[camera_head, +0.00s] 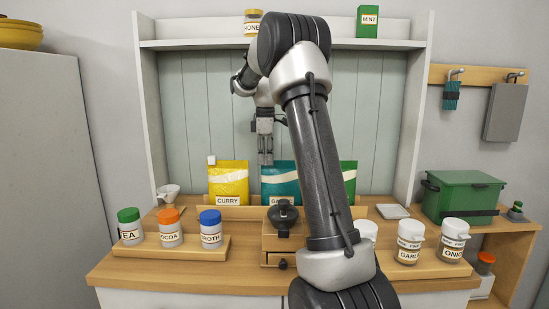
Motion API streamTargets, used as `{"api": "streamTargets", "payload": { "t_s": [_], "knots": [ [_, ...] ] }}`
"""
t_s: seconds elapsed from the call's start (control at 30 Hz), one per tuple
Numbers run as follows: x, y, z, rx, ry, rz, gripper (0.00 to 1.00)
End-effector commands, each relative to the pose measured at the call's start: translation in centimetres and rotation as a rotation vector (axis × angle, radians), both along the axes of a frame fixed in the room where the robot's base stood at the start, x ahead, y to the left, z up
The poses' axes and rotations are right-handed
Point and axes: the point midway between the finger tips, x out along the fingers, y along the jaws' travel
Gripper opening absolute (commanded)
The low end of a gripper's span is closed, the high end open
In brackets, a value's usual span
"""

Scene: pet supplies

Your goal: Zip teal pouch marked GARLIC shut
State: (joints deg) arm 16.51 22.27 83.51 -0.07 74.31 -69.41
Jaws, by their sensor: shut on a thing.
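The teal pouch (277,181) stands upright on the counter between a yellow pouch and a green pouch. Its label is partly covered by my arm and shows only its first letters. My gripper (265,160) points down at the top left corner of the teal pouch. Its fingers are close together, shut at the pouch's top edge where a zip slider would sit. The slider itself is hidden by the fingers. The right part of the pouch's top edge is hidden behind my arm.
The yellow CURRY pouch (228,182) has a white slider at its top left. The green pouch (349,179) is partly behind my arm. A brown grinder box (284,240) stands in front. Jars stand on both sides, including a GARLIC jar (408,249). A green crate (465,197) is at right.

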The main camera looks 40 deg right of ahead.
Motion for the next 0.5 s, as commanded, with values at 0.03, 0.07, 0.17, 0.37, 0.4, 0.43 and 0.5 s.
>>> {"api": "streamTargets", "payload": {
  "t_s": [0.03, 0.07, 0.17, 0.37, 0.4, 0.43, 0.5],
  "knots": [
    [0.09, 0.08, 0.05, 0.0, -0.003, 0.001, 0.0],
    [0.09, 0.08, 0.06, 0.001, -0.003, 0.001, 0.0],
    [0.09, 0.08, 0.06, 0.001, -0.003, 0.001, 0.0],
    [0.08, 0.07, 0.05, 0.001, -0.003, 0.001, 0.43],
    [0.07, 0.06, 0.04, 0.0, -0.003, 0.001, 0.43],
    [0.06, 0.05, 0.04, 0.0, -0.003, 0.001, 0.43],
    [0.06, 0.04, 0.04, 0.0, -0.003, 0.001, 0.43]
  ]
}}
